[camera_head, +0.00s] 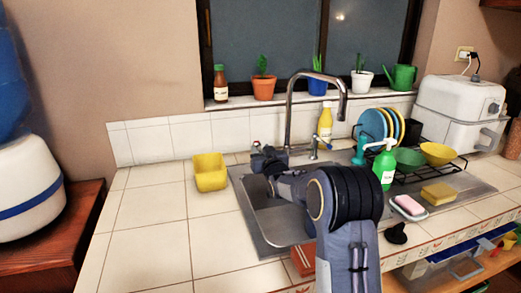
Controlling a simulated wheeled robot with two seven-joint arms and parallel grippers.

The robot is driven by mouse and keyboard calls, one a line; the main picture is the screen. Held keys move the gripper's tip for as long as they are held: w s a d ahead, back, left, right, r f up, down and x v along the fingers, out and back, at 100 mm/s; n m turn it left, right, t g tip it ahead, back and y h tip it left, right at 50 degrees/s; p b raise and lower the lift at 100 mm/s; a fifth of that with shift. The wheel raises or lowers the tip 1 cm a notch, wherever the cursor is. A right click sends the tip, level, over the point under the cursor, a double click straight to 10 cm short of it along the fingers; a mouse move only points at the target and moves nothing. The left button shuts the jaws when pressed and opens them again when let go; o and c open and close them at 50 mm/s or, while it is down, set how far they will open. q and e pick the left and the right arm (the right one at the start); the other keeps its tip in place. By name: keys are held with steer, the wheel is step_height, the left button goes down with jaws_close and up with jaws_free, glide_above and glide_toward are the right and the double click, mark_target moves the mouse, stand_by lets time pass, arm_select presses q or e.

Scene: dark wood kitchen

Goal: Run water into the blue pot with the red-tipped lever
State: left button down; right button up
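The metal faucet (288,110) rises behind the sink (262,222), its spout arching to the right over the basin. A small metal lever (314,150) stands right of the faucet base; I cannot make out a red tip on it. My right arm reaches across the sink, and its dark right gripper (258,155) is at the back left rim, left of the faucet base. Whatever is at its fingertips is too small to tell, as is its opening. A blue pot (317,88) with a plant stands on the windowsill. My arm hides much of the basin. My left gripper is out of view.
A yellow container (210,172) sits left of the sink. A yellow bottle (325,122), a green soap bottle (385,167) and a dish rack (440,170) with dishes stand at the right. The tiled counter (150,220) is clear at the left.

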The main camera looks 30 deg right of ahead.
steer(key=shift+w, duration=0.3)
jaws_close()
steer(key=shift+d, duration=0.1)
